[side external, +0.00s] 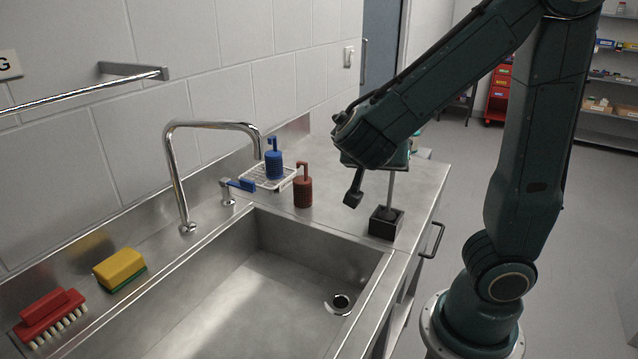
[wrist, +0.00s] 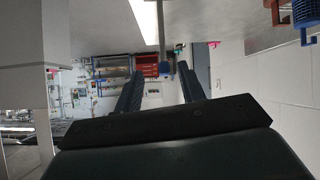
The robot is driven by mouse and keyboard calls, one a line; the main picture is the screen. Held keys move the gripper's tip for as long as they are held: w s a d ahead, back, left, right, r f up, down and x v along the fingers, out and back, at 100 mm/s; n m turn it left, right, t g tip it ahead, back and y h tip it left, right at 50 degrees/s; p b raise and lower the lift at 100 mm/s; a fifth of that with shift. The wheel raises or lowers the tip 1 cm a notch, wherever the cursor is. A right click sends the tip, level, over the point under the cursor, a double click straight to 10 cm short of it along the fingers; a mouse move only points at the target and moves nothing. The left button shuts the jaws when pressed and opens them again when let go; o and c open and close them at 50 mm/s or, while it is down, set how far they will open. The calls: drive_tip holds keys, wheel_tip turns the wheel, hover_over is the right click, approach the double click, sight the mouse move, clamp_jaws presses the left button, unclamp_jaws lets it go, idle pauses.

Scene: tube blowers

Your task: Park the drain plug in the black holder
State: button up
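The black holder (side external: 382,230) is a small open box on the counter, right of the sink's far corner. The drain plug (side external: 391,187) has a thin grey upright rod with a dark lower end at the holder's opening; it looks to stand in the holder. Its top is hidden behind my arm's end in the side view. In the wrist view, which is upside down, the rod (wrist: 161,25) ends in a small blue handle between the fingertips of my gripper (wrist: 160,70). The fingers are spread, with gaps beside the handle.
The sink (side external: 230,290) with its drain opening (side external: 341,302) lies left of the holder. A brown bottle (side external: 303,190), a blue bottle (side external: 274,164) on a white rack and the faucet (side external: 178,170) stand behind. A yellow sponge (side external: 120,268) and red brush (side external: 50,317) lie far left.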

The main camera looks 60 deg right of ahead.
drive_tip(key=s+a+r+n+t+y, duration=0.1)
drive_tip(key=s+a+n+t+y, duration=0.1)
drive_tip(key=a+n+y, duration=0.3)
drive_tip(key=s+a+r+n+t+y, duration=0.2)
drive_tip(key=a+n+y, duration=0.3)
drive_tip(key=n, duration=0.6)
drive_tip(key=s+a+t, duration=0.1)
drive_tip(key=a, duration=0.1)
drive_tip(key=shift+a+y, duration=0.4)
